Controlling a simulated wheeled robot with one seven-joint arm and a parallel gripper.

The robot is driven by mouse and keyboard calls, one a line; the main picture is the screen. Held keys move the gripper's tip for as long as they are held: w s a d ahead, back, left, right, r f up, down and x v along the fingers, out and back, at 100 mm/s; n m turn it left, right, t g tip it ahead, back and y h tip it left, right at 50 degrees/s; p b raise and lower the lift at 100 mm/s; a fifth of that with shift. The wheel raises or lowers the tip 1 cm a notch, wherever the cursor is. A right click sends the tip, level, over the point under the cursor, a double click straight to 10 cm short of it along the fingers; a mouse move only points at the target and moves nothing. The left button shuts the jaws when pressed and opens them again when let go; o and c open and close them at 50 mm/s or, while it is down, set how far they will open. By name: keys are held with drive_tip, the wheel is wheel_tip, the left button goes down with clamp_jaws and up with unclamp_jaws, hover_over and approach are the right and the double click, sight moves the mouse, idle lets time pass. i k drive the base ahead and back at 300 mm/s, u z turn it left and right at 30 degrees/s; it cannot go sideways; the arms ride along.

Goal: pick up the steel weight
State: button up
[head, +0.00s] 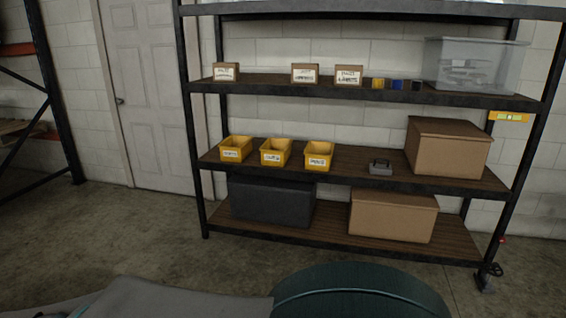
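A small grey block with a dark handle on top, which looks like the steel weight (381,169), sits upright on the middle shelf (350,163). It stands near the shelf's front edge, between the yellow bins and a large cardboard box. Nothing touches it. My gripper is not in view; only parts of my own body show along the bottom edge.
Yellow bins (319,156) stand left of the weight, and a cardboard box (447,147) stands right. The upper shelf (270,86) holds small boxes and a clear tub (473,66). A dark bin (271,201) and another box (392,216) fill the lower shelf. Floor left is clear.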

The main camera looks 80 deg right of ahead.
sight(374, 169)
drive_tip(key=k, duration=0.45)
drive_tip(key=z, duration=1.95)
drive_tip(key=i, duration=1.15)
drive_tip(key=z, duration=1.6)
